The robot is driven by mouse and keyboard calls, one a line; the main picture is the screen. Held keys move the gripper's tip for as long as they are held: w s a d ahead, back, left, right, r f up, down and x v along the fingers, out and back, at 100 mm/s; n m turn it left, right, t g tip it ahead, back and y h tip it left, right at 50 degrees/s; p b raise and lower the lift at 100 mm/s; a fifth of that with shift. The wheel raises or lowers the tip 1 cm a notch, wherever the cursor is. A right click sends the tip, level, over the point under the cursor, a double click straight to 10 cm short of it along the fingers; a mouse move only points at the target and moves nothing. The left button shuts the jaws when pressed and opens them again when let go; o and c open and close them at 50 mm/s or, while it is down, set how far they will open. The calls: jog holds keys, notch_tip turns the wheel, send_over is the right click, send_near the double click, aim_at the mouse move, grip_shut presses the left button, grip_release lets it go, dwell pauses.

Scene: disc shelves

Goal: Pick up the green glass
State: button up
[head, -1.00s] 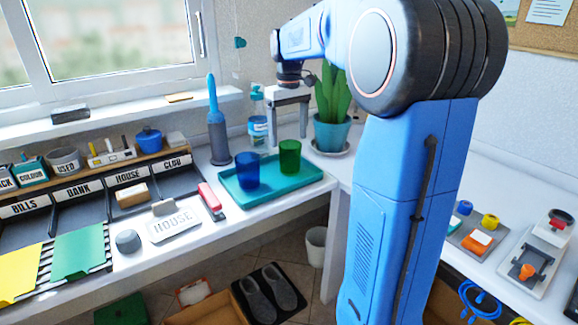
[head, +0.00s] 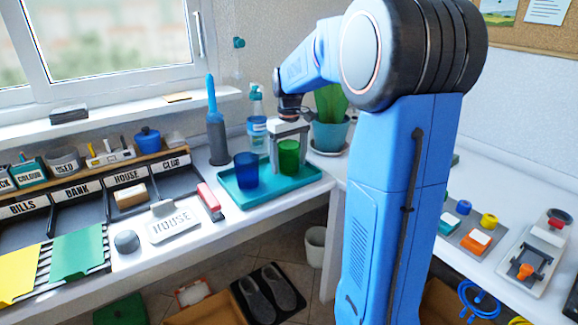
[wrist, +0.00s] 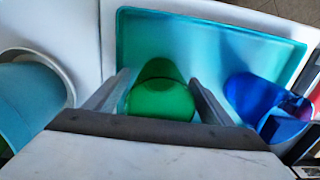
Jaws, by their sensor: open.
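The green glass (head: 289,157) stands upright at the right part of a teal tray (head: 240,203) on the white desk. A blue glass (head: 247,170) stands on the same tray, to its left. My gripper (head: 288,154) is lowered over the green glass from above and open. In the wrist view the green glass (wrist: 160,92) lies between the two fingers (wrist: 155,90), one finger on each side. I cannot tell whether the fingers touch it. The blue glass (wrist: 262,98) is off to the right there.
A plant pot (head: 329,134) stands close behind and right of the tray; it shows at the left in the wrist view (wrist: 28,100).

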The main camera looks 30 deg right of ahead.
jog(key=shift+c, duration=0.6)
jog(key=c, duration=1.2)
